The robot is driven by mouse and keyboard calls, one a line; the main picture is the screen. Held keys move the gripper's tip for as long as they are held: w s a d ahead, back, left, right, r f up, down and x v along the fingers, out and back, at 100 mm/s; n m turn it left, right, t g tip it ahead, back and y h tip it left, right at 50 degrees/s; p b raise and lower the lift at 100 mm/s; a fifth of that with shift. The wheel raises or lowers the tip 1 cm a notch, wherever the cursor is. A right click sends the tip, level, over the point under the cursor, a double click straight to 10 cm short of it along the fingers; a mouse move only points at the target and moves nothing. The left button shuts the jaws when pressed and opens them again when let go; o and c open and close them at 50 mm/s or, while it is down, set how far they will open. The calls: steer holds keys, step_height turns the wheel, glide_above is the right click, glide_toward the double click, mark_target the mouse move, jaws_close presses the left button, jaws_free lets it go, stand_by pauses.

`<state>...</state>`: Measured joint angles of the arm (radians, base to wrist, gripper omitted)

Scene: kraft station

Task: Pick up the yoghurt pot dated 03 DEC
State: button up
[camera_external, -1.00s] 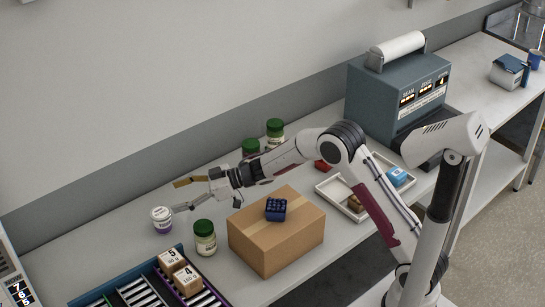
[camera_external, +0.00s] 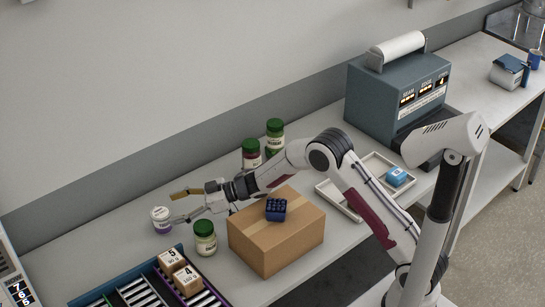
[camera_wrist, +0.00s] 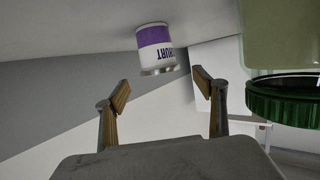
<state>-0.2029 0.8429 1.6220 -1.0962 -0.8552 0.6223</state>
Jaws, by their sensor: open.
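A yoghurt pot (camera_external: 161,220), white with a purple band, stands upright on the bench at the left, near the blue rack. In the wrist view the pot (camera_wrist: 155,46) appears upside down, with part of the word "YOGHURT" showing; no date can be read. My gripper (camera_external: 181,205) is open and empty, just right of the pot and pointing at it. In the wrist view my gripper's two fingers (camera_wrist: 162,92) are spread apart, with the pot beyond their tips and between them.
A green-lidded jar (camera_external: 205,238) stands close to my gripper on the near side; its lid (camera_wrist: 285,100) shows large in the wrist view. A cardboard box (camera_external: 277,240) stands right of it. Two green-lidded jars (camera_external: 274,137) stand behind my arm. A blue rack (camera_external: 118,287) holds numbered blocks.

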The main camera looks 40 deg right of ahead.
mark_target(163, 211)
steer(key=shift+x, duration=2.9)
steer(key=c, duration=1.3)
